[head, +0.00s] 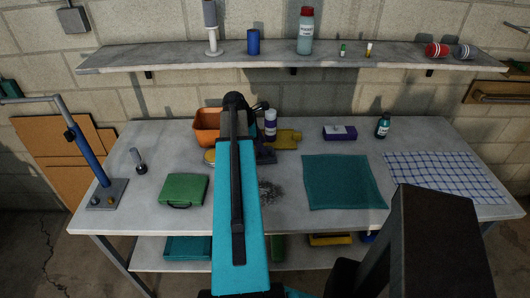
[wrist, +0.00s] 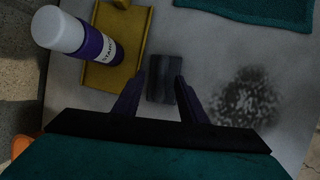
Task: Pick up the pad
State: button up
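The pad (wrist: 161,78) looks like a small dark grey block lying on the grey tabletop in the wrist view. My gripper (wrist: 160,80) is open, with one dark finger on each side of the pad. The fingertips are close to its sides; I cannot tell whether they touch it or how high they are above the table. In the head view my gripper (head: 265,155) shows partly behind my arm, and the pad is hidden there.
A speckled dark patch (wrist: 245,97) lies to the right. A teal cloth (head: 343,182), green case (head: 183,189) and orange bin (head: 206,126) are on the workbench (head: 130,195).

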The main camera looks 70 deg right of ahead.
jog(key=shift+x, duration=0.9)
grip_shut()
